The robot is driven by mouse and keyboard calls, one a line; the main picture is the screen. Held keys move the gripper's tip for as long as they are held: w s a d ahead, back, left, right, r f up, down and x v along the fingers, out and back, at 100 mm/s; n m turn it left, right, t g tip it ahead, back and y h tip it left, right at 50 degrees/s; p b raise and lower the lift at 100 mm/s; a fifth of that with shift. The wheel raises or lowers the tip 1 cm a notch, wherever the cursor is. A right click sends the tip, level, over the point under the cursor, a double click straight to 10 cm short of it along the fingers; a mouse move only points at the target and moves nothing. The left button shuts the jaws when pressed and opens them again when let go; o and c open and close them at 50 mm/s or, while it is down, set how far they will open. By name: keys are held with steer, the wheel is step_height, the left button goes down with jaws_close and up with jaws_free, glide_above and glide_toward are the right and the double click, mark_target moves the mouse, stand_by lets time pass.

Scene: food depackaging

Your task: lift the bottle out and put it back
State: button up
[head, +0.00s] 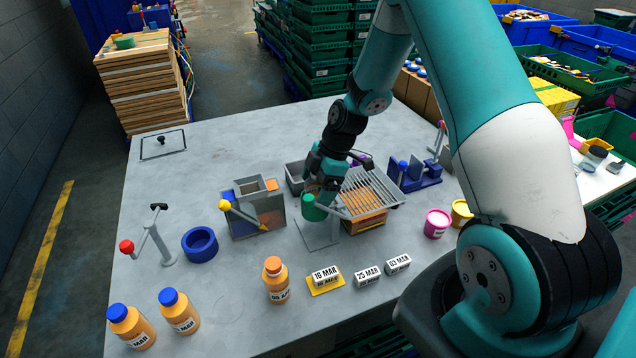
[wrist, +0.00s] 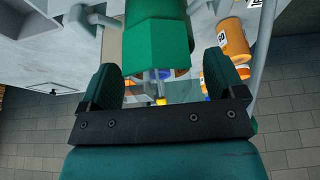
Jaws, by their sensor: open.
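Two orange bottles with blue caps, a left one (head: 131,328) and a right one (head: 180,312), stand upright at the table's front left. An orange bottle with an orange cap (head: 277,281) stands upright near the front middle. Which bottle is meant, I cannot tell. My gripper (head: 318,190) is over the middle of the table, behind the bottles and apart from them. In the wrist view its open fingers (wrist: 165,80) stand either side of a green handle (wrist: 157,45), with no clear grip on it. The green handle (head: 314,207) also shows in the head view.
A grey box with a yellow-knobbed lever (head: 258,212), a blue ring (head: 199,245) and a red-knobbed stand (head: 155,240) are left of my gripper. A slatted grey rack (head: 372,190) is close on its right. Date blocks (head: 367,277) lie in front. The back left table is mostly clear.

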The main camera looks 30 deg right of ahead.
steer(key=c, duration=1.1)
steer(key=shift+c, duration=0.2)
steer(key=shift+a, duration=0.25)
steer(key=o, duration=1.1)
steer(key=shift+o, duration=0.2)
